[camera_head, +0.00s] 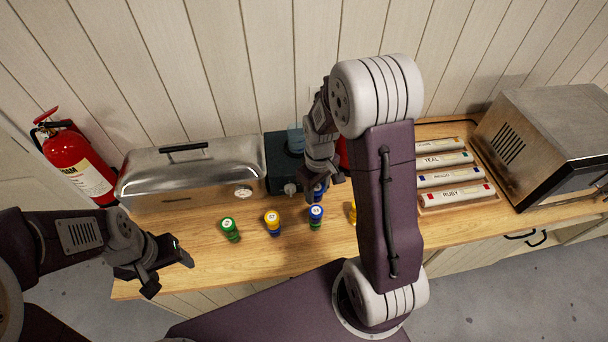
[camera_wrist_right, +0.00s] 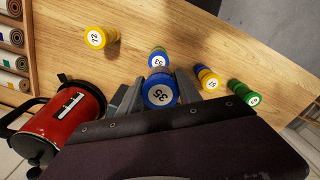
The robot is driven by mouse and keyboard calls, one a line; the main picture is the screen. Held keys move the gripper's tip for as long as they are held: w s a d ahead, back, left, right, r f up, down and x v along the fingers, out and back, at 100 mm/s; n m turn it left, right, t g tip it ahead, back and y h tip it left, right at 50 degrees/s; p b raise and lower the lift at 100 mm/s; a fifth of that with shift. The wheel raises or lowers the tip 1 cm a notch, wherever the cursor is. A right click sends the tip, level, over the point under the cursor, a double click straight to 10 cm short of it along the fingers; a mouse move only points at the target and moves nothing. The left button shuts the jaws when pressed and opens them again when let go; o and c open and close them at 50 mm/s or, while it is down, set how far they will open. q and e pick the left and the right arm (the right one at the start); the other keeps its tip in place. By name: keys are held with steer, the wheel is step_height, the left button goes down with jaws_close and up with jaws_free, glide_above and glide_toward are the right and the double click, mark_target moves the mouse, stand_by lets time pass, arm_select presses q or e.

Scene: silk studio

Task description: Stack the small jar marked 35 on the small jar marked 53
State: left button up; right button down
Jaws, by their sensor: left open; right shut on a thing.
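The small jar marked 35 (camera_wrist_right: 160,91) is blue with a white number label on top. My right gripper (camera_head: 320,184) is shut on it, with a finger on each side in the right wrist view (camera_wrist_right: 159,88). I cannot tell whether the two jars touch. My left gripper (camera_head: 172,274) is open and empty near the counter's front left edge.
A green jar (camera_head: 230,229) and a yellow jar (camera_head: 272,220) stand left of the jar marked 53. Another yellow jar (camera_wrist_right: 98,37) stands on its other side. A red pot (camera_wrist_right: 68,115) is near my right gripper. A rack of labelled rolls (camera_head: 450,192) lies right.

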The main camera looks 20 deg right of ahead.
mark_target(317, 211)
steer(key=shift+s+d+r, duration=0.15)
steer(key=shift+s+d, duration=0.05)
steer(key=shift+s, duration=0.05)
steer(key=shift+w+f, duration=0.25)
steer(key=shift+f, duration=0.05)
step_height(317, 211, down, 6)
steer(key=b, duration=0.6)
steer(key=shift+f, duration=0.25)
arm_select(q)
steer(key=f, duration=0.5)
steer(key=shift+w+a+f, duration=0.15)
steer(key=shift+w+f, duration=0.05)
steer(key=shift+f, duration=0.1)
arm_select(e)
steer(key=shift+s+r, duration=0.1)
arm_select(q)
steer(key=shift+f+b, duration=0.4)
steer(key=shift+b, duration=0.2)
arm_select(e)
steer(key=shift+f, duration=0.6)
steer(key=c, duration=0.7)
jaws_free()
steer(key=shift+c, duration=0.2)
